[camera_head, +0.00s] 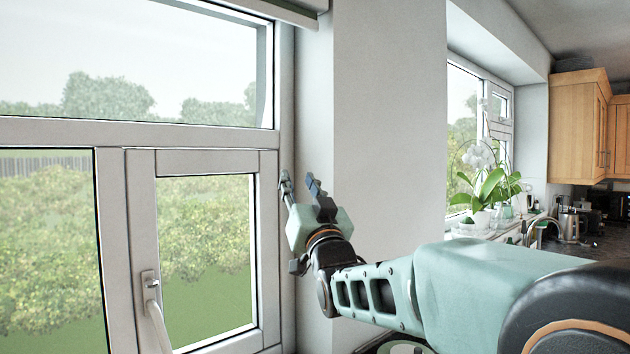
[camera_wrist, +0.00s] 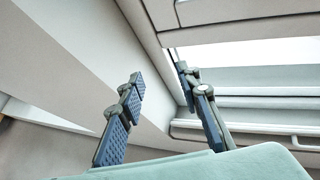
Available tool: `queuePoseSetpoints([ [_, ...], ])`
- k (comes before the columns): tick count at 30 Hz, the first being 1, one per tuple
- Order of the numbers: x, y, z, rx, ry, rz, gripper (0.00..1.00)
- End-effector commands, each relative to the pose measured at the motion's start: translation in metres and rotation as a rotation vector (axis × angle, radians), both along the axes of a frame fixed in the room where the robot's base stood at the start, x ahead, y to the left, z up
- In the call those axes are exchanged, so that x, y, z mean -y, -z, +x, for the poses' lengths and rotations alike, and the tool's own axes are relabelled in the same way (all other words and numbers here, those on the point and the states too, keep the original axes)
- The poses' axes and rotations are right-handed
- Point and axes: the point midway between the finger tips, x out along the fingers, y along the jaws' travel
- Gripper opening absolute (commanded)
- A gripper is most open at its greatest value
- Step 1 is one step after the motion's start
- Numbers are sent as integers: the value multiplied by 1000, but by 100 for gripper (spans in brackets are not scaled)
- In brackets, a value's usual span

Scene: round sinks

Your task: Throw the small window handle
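The small window handle (camera_head: 156,322) is white and sits on the lower casement's left frame post in the head view. Its upper end meets a small plate on the post, and its grip slants down to the bottom edge. My gripper (camera_head: 300,184) is to the right of the handle and higher, in front of the wall corner beside the window. In the wrist view my gripper (camera_wrist: 160,75) has its two blue-padded fingers spread apart with nothing between them. A pale bar at the right edge of that view may be the handle, but I cannot tell.
The white window frame (camera_head: 205,134) fills the left, and a plain wall (camera_head: 390,120) stands behind my arm. Farther right are a potted white orchid (camera_head: 485,185), a kettle (camera_head: 569,224) and wooden cupboards (camera_head: 577,125). The space between my gripper and the handle looks clear.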

Motion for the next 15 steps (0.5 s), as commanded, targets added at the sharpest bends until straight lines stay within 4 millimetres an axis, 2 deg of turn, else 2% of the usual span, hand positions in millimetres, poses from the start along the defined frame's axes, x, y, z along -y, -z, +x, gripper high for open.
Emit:
queuePoseSetpoints([
  [4, 4, -8, 0, 9, 5, 13, 32],
  [13, 6, -10, 0, 10, 8, 16, 32],
  [15, 6, -10, 0, 10, 8, 16, 26],
])
